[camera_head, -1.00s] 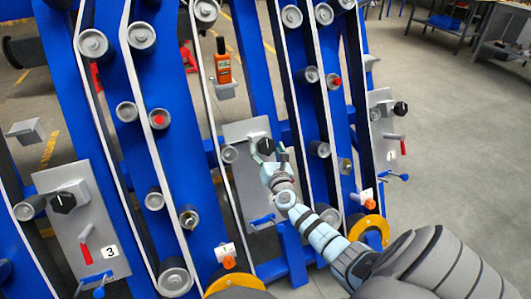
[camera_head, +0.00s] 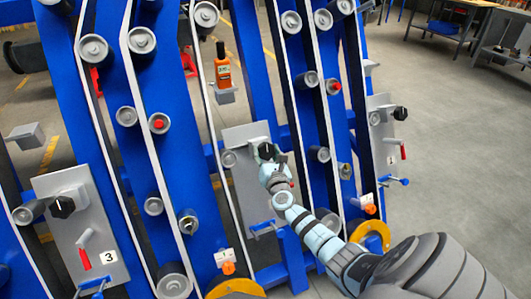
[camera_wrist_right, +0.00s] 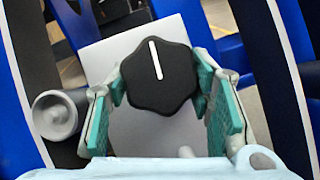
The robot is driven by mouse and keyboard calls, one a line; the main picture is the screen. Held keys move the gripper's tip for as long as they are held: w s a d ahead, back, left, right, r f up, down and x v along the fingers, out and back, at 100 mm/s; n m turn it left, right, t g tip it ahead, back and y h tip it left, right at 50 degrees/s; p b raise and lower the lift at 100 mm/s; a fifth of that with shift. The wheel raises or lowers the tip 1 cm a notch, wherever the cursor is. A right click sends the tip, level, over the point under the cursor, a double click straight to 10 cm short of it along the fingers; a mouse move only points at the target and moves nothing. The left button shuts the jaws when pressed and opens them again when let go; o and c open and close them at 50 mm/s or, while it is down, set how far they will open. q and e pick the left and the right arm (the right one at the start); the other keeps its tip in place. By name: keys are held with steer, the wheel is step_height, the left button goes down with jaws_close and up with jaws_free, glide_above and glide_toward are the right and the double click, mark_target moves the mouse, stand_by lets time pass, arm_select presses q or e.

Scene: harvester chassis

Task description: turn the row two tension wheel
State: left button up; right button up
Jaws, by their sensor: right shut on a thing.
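The row two tension wheel is a black lobed knob (camera_wrist_right: 160,66) with a white pointer line on the grey middle panel (camera_head: 242,172). In the right wrist view the line points up, tilted slightly left. My right gripper (camera_wrist_right: 163,92) is shut on the knob, with one teal-padded finger on each side of it. In the head view the gripper (camera_head: 267,153) reaches the upper part of the middle panel, and its fingers partly cover the knob. The panel's number is not visible. My left gripper is not in view.
A panel marked 3 with its own black knob (camera_head: 62,207) and red lever (camera_head: 84,258) stands at left. Another panel with a black knob (camera_head: 400,113) stands at right. Blue posts, belts and grey rollers surround the middle panel. An orange meter (camera_head: 223,67) sits above it.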

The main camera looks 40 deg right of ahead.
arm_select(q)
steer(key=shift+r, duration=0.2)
arm_select(e)
steer(key=shift+m, duration=0.4)
steer(key=shift+a+r+m+g+h+p, duration=0.1)
steer(key=shift+m+g+h+p, duration=0.45)
steer(key=shift+m, duration=0.65)
steer(key=shift+w+m+g+h+p, duration=0.1)
steer(key=shift+m+g+h+p, duration=0.35)
steer(key=shift+m, duration=0.75)
steer(key=shift+m+g, duration=0.5)
steer(key=shift+m, duration=0.4)
arm_select(q)
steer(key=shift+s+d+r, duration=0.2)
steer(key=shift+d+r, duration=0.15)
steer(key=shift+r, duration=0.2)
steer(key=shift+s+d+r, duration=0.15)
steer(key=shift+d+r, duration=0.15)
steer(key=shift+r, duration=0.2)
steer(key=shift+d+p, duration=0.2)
steer(key=shift+p, duration=0.1)
